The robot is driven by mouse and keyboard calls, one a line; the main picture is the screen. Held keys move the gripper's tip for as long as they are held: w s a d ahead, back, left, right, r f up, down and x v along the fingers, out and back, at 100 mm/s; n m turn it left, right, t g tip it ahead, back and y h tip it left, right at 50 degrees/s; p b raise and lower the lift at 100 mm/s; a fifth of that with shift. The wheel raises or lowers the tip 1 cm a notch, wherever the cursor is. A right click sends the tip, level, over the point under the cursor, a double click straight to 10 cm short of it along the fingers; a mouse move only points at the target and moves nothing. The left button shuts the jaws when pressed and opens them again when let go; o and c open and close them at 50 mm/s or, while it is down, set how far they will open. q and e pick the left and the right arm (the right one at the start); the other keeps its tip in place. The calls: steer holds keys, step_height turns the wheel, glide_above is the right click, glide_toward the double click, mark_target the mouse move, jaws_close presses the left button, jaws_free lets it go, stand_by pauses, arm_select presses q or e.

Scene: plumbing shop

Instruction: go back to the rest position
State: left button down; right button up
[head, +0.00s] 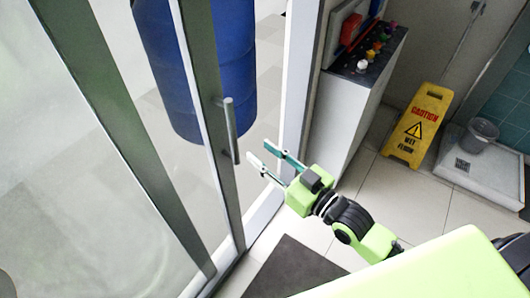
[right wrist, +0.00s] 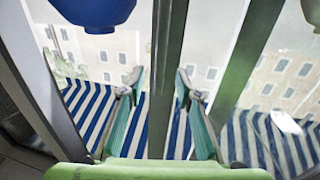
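My right gripper (head: 261,155) is in the middle of the head view, its green fingers spread and pointing at the glass door. Its tips are a little to the right of the vertical metal door handle (head: 230,130) and look apart from it. In the right wrist view my right gripper (right wrist: 159,84) is open, with nothing clearly held. An upright grey door bar (right wrist: 165,95) shows between and beyond the fingers. My left gripper is not in view.
The grey-framed glass door (head: 90,180) fills the left. To the right are a white cabinet (head: 345,110) with colourful items on top, a yellow wet-floor sign (head: 418,125) and a shower tray (head: 485,170) with a grey bucket (head: 477,135). A dark mat (head: 295,270) lies below.

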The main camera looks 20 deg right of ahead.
steer(key=d+f+m+g+h+b, duration=0.15)
steer(key=d+f, duration=0.25)
steer(key=f, duration=0.8)
steer(key=d+f+m+g+h, duration=0.1)
steer(key=d+f+g+h, duration=0.15)
steer(key=f, duration=0.95)
steer(key=s+d+f+g+h+b, duration=0.15)
steer(key=s+f, duration=0.25)
steer(key=f, duration=0.5)
steer(key=s+d+f+g+h, duration=0.1)
steer(key=s+d+f, duration=0.25)
steer(key=f, duration=0.45)
steer(key=s+f+g+h, duration=0.1)
steer(key=s+f+g, duration=0.3)
steer(key=s+f, duration=1)
steer(key=s+a+f+g, duration=0.1)
steer(key=s+f, duration=0.3)
steer(key=s, duration=0.5)
steer(key=s+a+f+g+b, duration=0.1)
steer(key=s+f+g, duration=0.2)
steer(key=s, duration=0.7)
steer(key=shift+s+a+f+h+b, duration=0.2)
steer(key=shift+a+f+h+b, duration=0.15)
steer(key=shift+f, duration=0.55)
